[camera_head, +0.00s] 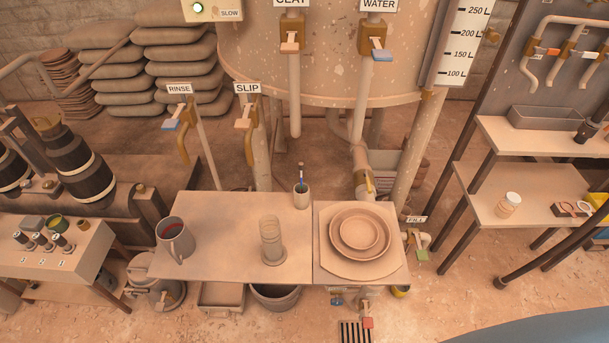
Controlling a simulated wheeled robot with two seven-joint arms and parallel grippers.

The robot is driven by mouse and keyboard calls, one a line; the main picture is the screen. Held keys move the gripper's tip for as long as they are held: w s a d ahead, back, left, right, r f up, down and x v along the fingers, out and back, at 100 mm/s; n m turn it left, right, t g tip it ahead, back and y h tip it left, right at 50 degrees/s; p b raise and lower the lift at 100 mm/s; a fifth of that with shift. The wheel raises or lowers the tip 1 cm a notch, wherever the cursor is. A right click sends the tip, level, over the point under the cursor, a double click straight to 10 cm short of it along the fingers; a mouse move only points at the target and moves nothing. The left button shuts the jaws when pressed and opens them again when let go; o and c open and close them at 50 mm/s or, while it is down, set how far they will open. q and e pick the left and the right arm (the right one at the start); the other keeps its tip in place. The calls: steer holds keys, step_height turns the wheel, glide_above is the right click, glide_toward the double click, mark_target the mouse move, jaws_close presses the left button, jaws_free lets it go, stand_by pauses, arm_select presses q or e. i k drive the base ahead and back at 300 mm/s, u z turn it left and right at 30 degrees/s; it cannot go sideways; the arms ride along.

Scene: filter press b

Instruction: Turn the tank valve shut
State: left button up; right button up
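The big pale tank (335,60) stands at the back centre with a volume scale (462,45) on its right. No valve is labelled "tank". A brass valve (367,183) sits on the pipe under the tank, behind the table. The valve marked CLAY (290,40) has a pale orange handle, and the valve marked WATER (375,42) a blue one; both are on the tank front. Left of them are valves marked RINSE (179,120), with a blue handle, and SLIP (247,125), with a pale handle. Neither gripper is in view.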

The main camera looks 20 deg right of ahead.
mark_target(368, 181)
steer(key=u, duration=3.05)
steer(key=k, duration=2.75)
steer(key=z, duration=0.95)
